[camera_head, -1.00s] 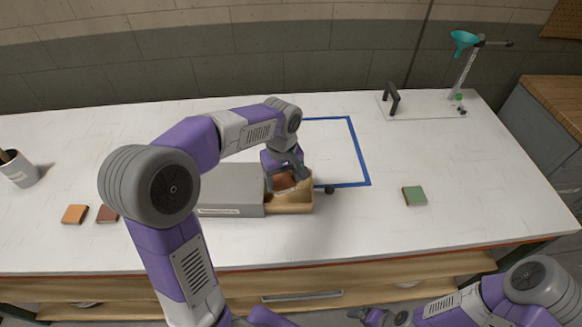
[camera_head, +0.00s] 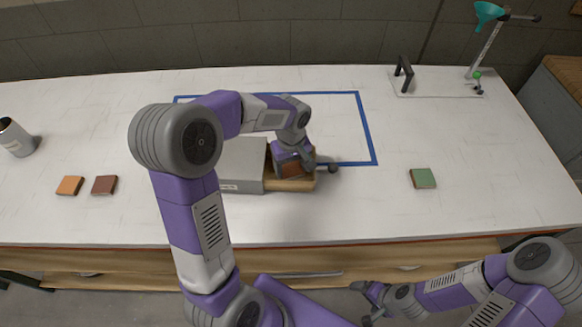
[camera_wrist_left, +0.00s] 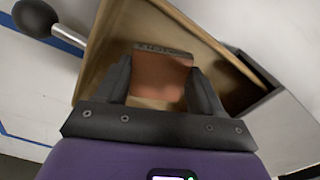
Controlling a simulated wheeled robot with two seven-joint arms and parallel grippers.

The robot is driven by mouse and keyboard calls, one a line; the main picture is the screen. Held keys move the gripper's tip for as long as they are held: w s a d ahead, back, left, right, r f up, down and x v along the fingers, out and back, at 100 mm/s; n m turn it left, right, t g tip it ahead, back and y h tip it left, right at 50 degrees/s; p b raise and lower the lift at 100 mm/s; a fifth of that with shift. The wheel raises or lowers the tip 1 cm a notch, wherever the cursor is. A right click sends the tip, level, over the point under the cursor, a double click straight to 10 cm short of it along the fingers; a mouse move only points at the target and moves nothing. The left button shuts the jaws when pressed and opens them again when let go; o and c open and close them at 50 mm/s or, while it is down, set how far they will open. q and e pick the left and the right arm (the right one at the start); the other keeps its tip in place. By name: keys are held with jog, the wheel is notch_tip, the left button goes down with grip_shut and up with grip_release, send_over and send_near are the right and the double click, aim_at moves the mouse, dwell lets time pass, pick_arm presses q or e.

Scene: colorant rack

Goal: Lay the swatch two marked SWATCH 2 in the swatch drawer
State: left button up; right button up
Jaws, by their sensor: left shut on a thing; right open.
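The swatch drawer (camera_head: 288,185) is a tan wooden tray pulled out to the right of a grey case. My left gripper (camera_head: 293,166) is shut on a reddish-brown swatch (camera_head: 291,171) at the drawer. In the left wrist view the held swatch (camera_wrist_left: 162,75) sits between the fingers of the left gripper (camera_wrist_left: 160,86), in front of the drawer's inside (camera_wrist_left: 112,40). Its edge carries a mark too small to read. I cannot tell whether the swatch touches the drawer floor. My right gripper (camera_head: 368,300) is open and empty at the bottom, in front of the table.
The drawer's black knob (camera_head: 332,168) sticks out right. An orange swatch (camera_head: 70,186) and a dark brown swatch (camera_head: 104,185) lie left, a green swatch (camera_head: 423,178) right.

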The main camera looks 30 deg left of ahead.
aim_at(291, 170)
pick_arm(q)
jog(key=shift+f, duration=0.15)
jog(key=o, duration=1)
jog(key=shift+r, duration=0.45)
notch_tip(291, 170, up, 12)
jog(key=p, duration=0.3)
jog(key=shift+f, duration=0.25)
